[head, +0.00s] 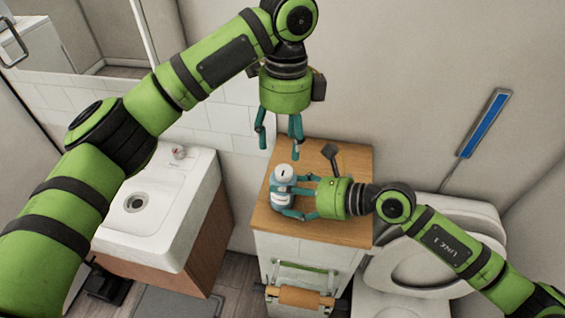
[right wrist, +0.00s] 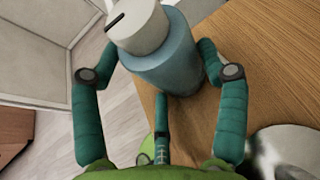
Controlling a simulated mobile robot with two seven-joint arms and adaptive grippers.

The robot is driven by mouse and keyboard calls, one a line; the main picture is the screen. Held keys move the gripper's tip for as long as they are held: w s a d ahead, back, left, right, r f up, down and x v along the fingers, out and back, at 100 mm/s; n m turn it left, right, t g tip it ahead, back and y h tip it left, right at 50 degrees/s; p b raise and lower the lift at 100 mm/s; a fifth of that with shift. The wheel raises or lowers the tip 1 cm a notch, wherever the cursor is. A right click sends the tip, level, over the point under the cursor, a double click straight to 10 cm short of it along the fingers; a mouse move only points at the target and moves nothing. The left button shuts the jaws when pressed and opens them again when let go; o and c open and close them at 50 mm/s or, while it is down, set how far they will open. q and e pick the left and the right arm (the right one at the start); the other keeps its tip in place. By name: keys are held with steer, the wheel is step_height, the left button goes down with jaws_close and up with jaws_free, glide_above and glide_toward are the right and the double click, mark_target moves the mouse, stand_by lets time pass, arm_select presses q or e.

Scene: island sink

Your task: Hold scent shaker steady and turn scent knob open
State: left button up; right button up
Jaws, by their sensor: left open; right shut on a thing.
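The scent shaker (head: 281,188) is a small blue-grey bottle standing upright on the wooden cabinet top. Its white scent knob (head: 283,172) has a dark line across the top. In the right wrist view the shaker body (right wrist: 165,62) and the knob (right wrist: 137,27) sit between my fingers. My right gripper (head: 290,196) is shut on the shaker's body from the right; it also shows in the right wrist view (right wrist: 160,75). My left gripper (head: 279,143) is open and empty, pointing down above the shaker and apart from the knob.
The wooden cabinet top (head: 340,225) has free room around the shaker. A dark object (head: 332,156) stands at its back. A white sink (head: 160,225) is left, a toilet (head: 435,250) right.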

mark_target(281, 169)
arm_select(q)
steer(key=f, duration=0.7)
steer(key=shift+s+f, duration=0.2)
steer(key=shift+a, duration=0.15)
steer(key=c, duration=1.1)
